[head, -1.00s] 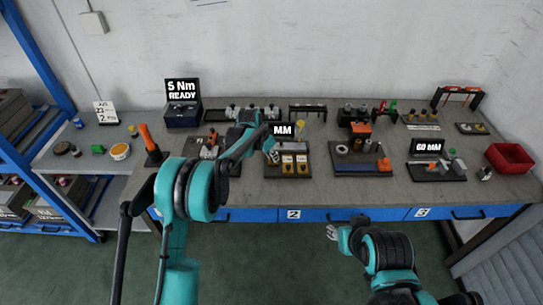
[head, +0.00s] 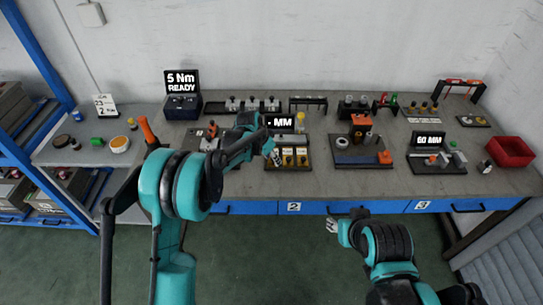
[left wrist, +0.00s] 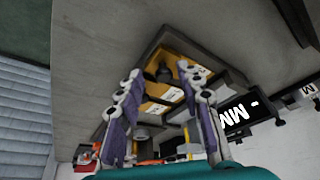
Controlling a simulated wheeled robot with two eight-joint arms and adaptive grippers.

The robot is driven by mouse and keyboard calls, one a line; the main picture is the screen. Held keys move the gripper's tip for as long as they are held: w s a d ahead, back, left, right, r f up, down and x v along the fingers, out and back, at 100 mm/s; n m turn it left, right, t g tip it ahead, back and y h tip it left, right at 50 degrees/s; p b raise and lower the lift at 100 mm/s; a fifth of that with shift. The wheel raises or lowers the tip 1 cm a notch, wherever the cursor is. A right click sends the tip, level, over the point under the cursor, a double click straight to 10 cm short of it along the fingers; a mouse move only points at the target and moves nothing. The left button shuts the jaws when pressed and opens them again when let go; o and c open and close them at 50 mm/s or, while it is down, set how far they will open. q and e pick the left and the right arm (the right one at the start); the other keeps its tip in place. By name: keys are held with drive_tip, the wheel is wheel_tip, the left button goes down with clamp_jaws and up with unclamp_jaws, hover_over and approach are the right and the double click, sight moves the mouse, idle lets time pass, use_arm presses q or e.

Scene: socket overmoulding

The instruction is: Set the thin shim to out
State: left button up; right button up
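A dark station (head: 298,166) on the bench carries yellow blocks (head: 288,153) with pale labels; the yellow part also shows in the left wrist view (left wrist: 172,93), with small dark knobs on it. A display reading "- MM" (head: 281,122) stands behind it and shows in the left wrist view (left wrist: 240,116). I cannot tell which part is the thin shim. My left gripper (head: 275,156) is over the left side of this station; in the left wrist view its fingers (left wrist: 163,112) are apart, with nothing seen held. My right gripper (head: 332,226) is in front of the bench, small and unclear.
A station with an orange block (head: 361,121) stands to the right, then a "60 MM" display (head: 428,139) and a red bin (head: 510,152). A "5 Nm READY" box (head: 183,102) and an orange-handled tool (head: 147,130) are left. Blue drawers (head: 340,207) line the bench front.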

use_arm(q)
drive_tip(key=shift+r, duration=0.1)
drive_tip(key=v, duration=1.2)
drive_tip(key=s+a+r+n+t, duration=0.1)
drive_tip(key=s+a+r+n, duration=0.1)
drive_tip(key=s+a+r, duration=0.45)
drive_tip(key=s+a+f+n+t+y, duration=0.1)
drive_tip(key=s+a+f+n, duration=0.1)
drive_tip(key=s, duration=1)
drive_tip(key=s+a+f+n+t+y, duration=0.2)
drive_tip(key=s+a+n, duration=0.3)
drive_tip(key=s, duration=0.7)
drive_tip(key=shift+s+a, duration=0.3)
drive_tip(key=shift+s, duration=0.1)
